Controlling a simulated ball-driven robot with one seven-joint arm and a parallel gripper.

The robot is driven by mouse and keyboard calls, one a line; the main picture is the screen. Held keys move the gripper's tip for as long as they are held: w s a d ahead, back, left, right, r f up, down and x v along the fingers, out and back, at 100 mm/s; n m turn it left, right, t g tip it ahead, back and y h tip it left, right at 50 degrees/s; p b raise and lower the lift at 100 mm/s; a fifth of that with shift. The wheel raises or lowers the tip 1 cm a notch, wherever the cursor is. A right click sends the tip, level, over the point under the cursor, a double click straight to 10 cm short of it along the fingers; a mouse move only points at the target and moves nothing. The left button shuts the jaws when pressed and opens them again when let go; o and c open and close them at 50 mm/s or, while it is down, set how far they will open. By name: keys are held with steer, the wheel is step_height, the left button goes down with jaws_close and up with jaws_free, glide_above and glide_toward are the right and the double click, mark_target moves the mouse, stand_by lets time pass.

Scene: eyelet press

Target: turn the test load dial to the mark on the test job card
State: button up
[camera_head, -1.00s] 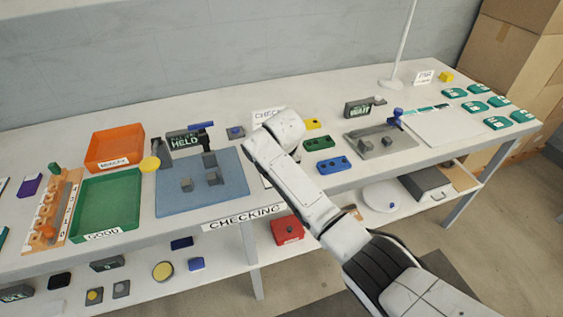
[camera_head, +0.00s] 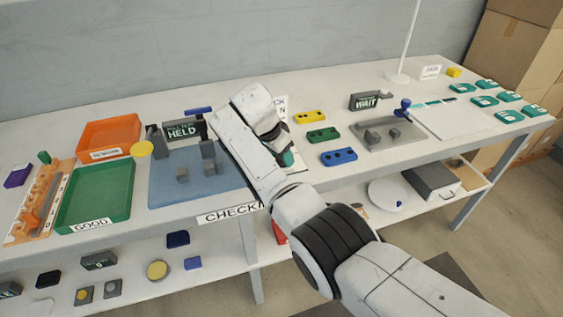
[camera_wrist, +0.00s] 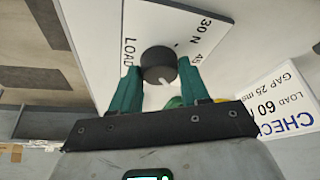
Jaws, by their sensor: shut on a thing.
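In the wrist view, the round black load dial (camera_wrist: 157,61) sits on a white plate marked LOAD, 30 N and a partly hidden 45. Its white pointer line points toward the bottom of the picture, slightly right. My gripper (camera_wrist: 159,67) has its teal fingers on both sides of the dial, shut on it. The test job card (camera_wrist: 275,100), at the right, reads CHECK, LOAD 60 and GAP 25 ms, cut off by the edge. In the head view, my arm hides the dial; the card (camera_head: 282,104) partly shows behind my wrist.
A blue mat (camera_head: 185,195) with grey blocks lies left of my arm, near a HELD sign (camera_head: 183,130). Yellow, green and blue parts (camera_head: 338,156) lie to the right, before a grey plate (camera_head: 385,134). A green GOOD tray (camera_head: 95,195) stands at the left.

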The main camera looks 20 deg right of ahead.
steer(key=shift+f+m+g+b, duration=0.1)
steer(key=shift+m+g+b, duration=0.2)
steer(key=shift+m+b, duration=0.75)
steer(key=o, duration=1)
steer(key=shift+w, duration=0.1)
steer(key=v, duration=1.1)
steer(key=shift+a, duration=0.15)
steer(key=shift+f, duration=0.15)
